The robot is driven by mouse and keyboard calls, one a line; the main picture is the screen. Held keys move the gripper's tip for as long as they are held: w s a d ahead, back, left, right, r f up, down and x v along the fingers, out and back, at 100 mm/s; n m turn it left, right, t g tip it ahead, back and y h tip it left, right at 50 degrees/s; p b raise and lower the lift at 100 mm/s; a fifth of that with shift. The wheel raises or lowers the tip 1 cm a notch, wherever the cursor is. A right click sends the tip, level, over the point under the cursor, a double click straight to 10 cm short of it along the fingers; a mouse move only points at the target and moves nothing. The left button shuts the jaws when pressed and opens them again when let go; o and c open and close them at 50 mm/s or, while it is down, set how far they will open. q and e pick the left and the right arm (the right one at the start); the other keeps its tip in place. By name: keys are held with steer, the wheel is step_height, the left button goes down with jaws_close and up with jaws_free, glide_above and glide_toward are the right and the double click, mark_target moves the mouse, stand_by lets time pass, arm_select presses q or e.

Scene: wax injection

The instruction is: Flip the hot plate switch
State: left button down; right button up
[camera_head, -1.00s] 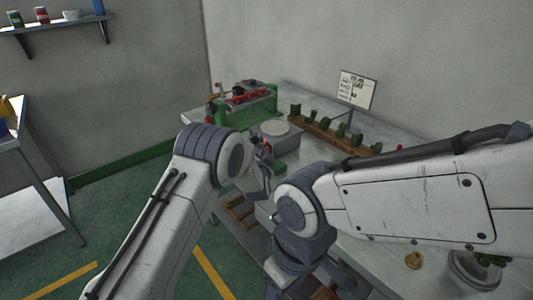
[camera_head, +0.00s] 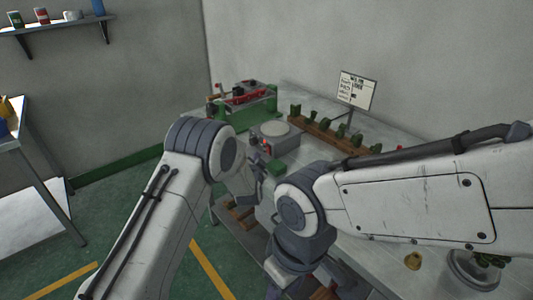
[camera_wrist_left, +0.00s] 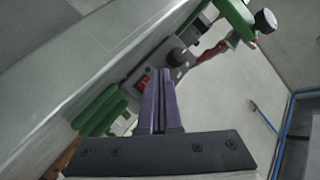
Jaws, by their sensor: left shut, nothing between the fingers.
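The hot plate (camera_head: 275,131) is a grey box with a round pale top, standing on the bench behind my left arm. In the left wrist view its grey front panel carries a red switch (camera_wrist_left: 144,82) and a black knob (camera_wrist_left: 178,56). My left gripper (camera_wrist_left: 163,73) is shut and empty, with its purple fingers pointing at the panel. The fingertips appear just right of the red switch and below the knob; whether they touch the panel cannot be told. In the head view the left gripper (camera_head: 262,163) is small and partly hidden. My right gripper is out of view.
A green-framed device with red parts (camera_head: 246,97) stands behind the hot plate. A wooden strip with several green pieces (camera_head: 325,130) runs along the bench to its right, before a sign (camera_head: 357,90).

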arm_select(q)
steer(key=shift+s+a+r, duration=0.15)
steer(key=shift+s+a, duration=0.4)
steer(key=shift+a, duration=0.2)
steer(key=shift+s+a+r, duration=0.1)
steer(key=shift+s+a, duration=0.45)
steer(key=shift+a, duration=0.15)
steer(key=shift+r, duration=0.1)
